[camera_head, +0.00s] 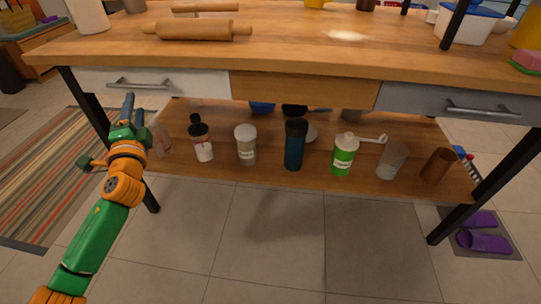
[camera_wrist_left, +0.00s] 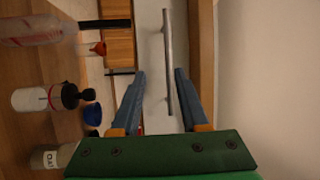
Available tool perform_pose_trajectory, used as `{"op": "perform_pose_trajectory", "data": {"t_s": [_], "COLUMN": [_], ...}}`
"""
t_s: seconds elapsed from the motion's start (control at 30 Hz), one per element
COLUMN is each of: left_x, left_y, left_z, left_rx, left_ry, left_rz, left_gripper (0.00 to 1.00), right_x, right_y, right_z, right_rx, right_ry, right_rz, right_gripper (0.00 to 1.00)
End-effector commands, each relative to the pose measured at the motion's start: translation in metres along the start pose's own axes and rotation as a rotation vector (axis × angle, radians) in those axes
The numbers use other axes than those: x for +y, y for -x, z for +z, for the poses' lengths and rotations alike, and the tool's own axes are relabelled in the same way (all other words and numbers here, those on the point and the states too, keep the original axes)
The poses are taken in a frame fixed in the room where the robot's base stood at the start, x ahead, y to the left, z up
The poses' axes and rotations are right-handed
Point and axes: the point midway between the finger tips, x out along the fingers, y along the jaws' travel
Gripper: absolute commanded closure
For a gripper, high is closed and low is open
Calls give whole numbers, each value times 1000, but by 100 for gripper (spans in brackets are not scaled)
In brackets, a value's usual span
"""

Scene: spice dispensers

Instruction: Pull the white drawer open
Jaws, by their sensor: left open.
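The white drawer (camera_head: 195,83) is at the left under the wooden table top, and it looks shut. Its metal bar handle (camera_head: 139,84) is on its front. In the left wrist view the white drawer front (camera_wrist_left: 152,45) appears turned on its side. The handle (camera_wrist_left: 168,50) lies between the lines of my two blue fingers there. My left gripper (camera_head: 128,104) is open just below and in front of the handle. In the left wrist view my left gripper (camera_wrist_left: 160,74) holds nothing; I cannot tell whether it touches the handle. My right gripper is not in view.
A grey drawer (camera_head: 420,99) is at the right. The lower shelf (camera_head: 220,173) holds several bottles and jars, including a clear bottle (camera_head: 161,140) close to my gripper. A black table leg (camera_head: 88,105) stands left of my gripper. The floor in front is clear.

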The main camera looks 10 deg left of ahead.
Motion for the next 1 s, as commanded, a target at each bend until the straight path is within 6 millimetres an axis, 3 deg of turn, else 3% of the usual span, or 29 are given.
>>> {"op": "perform_pose_trajectory", "data": {"t_s": [0.03,0.23,0.63,1.0], "left_x": [-2,-14,-14,-14], "left_y": [2,-3,-62,-70], "left_z": [-1,-2,-2,-2], "left_rx": [3,4,3,5], "left_ry": [-10,-15,-11,-12], "left_rz": [-29,-41,-37,-35], "left_gripper": [55,55,55,55], "right_x": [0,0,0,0], "right_y": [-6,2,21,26], "right_z": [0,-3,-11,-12], "right_rx": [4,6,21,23], "right_ry": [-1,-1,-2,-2], "right_rz": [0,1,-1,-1], "right_gripper": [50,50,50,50]}}
